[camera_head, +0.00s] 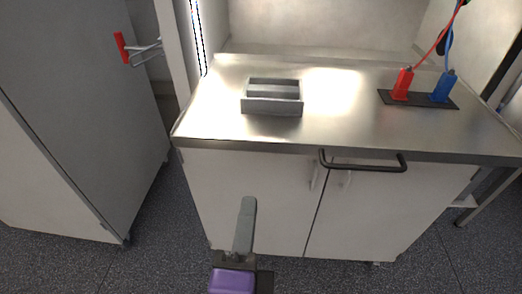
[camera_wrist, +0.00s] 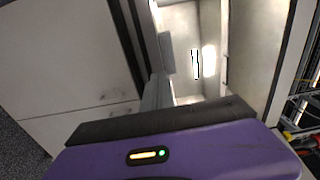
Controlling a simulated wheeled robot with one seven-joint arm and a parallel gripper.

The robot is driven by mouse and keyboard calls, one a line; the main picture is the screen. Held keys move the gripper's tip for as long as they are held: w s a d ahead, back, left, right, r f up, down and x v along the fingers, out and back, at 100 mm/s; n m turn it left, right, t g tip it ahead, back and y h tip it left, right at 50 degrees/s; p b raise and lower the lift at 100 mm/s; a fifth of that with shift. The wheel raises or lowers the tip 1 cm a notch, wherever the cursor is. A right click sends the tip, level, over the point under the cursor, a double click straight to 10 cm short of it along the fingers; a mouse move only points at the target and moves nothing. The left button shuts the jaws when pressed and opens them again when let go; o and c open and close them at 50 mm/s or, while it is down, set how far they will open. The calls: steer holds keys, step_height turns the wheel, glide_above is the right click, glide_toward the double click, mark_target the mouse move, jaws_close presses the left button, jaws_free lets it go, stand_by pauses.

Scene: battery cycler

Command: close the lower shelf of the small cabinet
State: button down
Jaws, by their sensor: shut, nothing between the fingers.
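A shiny metal shelf (camera_head: 335,122) with a black bar handle (camera_head: 362,166) on its front edge is in the head view. It sits above a white two-door base (camera_head: 245,190), and its front edge reaches past the doors. I cannot tell exactly how far out it is. My gripper (camera_head: 248,203) is shut and empty, low in front of the base, left of the handle and apart from it in the picture. Its grey fingers (camera_wrist: 156,92) also show in the wrist view. The handle is not clearly seen in the wrist view.
A grey tray (camera_head: 272,105) stands on the shelf. A red plug (camera_head: 402,84) and a blue plug (camera_head: 443,87) with cables stand on a black plate at right. A grey cabinet (camera_head: 85,110) stands at left. Speckled floor (camera_head: 150,255) is clear in front.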

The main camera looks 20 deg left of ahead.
steer(key=p, duration=0.5)
glide_toward(258, 141)
steer(key=x, duration=0.5)
steer(key=shift+x, duration=0.95)
steer(key=shift+w, duration=0.1)
